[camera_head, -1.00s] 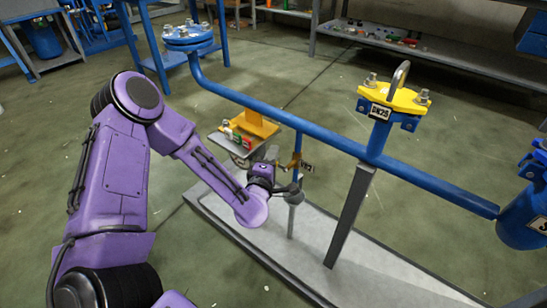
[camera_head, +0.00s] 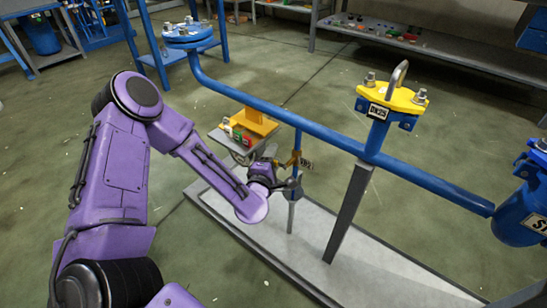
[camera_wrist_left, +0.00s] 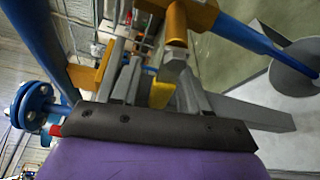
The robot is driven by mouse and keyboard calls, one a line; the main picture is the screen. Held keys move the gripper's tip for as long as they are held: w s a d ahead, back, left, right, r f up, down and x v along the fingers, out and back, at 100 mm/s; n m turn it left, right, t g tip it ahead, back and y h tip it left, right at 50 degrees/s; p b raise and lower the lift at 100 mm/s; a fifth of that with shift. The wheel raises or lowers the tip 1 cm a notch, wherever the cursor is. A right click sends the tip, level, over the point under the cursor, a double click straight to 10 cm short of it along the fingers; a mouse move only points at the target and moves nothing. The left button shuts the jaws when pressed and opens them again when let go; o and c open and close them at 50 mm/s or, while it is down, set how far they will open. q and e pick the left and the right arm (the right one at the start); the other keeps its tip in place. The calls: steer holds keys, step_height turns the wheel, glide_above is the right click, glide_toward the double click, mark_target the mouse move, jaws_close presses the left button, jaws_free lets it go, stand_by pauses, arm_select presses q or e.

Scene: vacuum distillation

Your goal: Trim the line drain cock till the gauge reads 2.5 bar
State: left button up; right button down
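The line drain cock (camera_head: 295,157) is a small brass-coloured fitting on the blue drop pipe under the long blue line, with a tag beside it. In the left wrist view its brass body (camera_wrist_left: 176,22) and a grey hex end show close in front of my gripper. My left gripper (camera_head: 284,177) is at the drop pipe, just below and left of the cock. In the left wrist view the gripper's fingers (camera_wrist_left: 158,85) stand apart on either side of the hex end; contact cannot be told. I cannot make out a gauge reading. My right gripper is out of view.
A yellow stand with a small tray of coloured blocks (camera_head: 240,137) is close behind my left wrist. A grey post (camera_head: 350,212) and a yellow flange marked DN25 (camera_head: 393,97) stand to the right. The grey base plate (camera_head: 385,270) is mostly bare.

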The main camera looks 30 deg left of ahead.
arm_select(q)
steer(key=v, duration=1)
steer(key=shift+s+p, duration=0.3)
steer(key=shift+p, duration=0.15)
steer(key=shift+r, duration=0.1)
steer(key=s+d+f+m+g+h, duration=0.1)
steer(key=s+f+m+g+h, duration=0.1)
steer(key=s+f+m+g, duration=0.35)
steer(key=s+d+f+m+g+h, duration=0.1)
steer(key=s+f+m+g, duration=0.1)
steer(key=f+m, duration=0.6)
steer(key=s+a+f+m+g+y, duration=0.1)
steer(key=s+f+m+g, duration=0.15)
steer(key=s+f, duration=0.35)
steer(key=s+a+f+m+g, duration=0.1)
steer(key=s+a+f+g, duration=0.2)
steer(key=s, duration=0.6)
step_height(320, 180, up, 30)
steer(key=d+p, duration=0.1)
steer(key=p, duration=2.9)
steer(key=shift+w+d+f, duration=0.15)
steer(key=shift+w+d, duration=0.1)
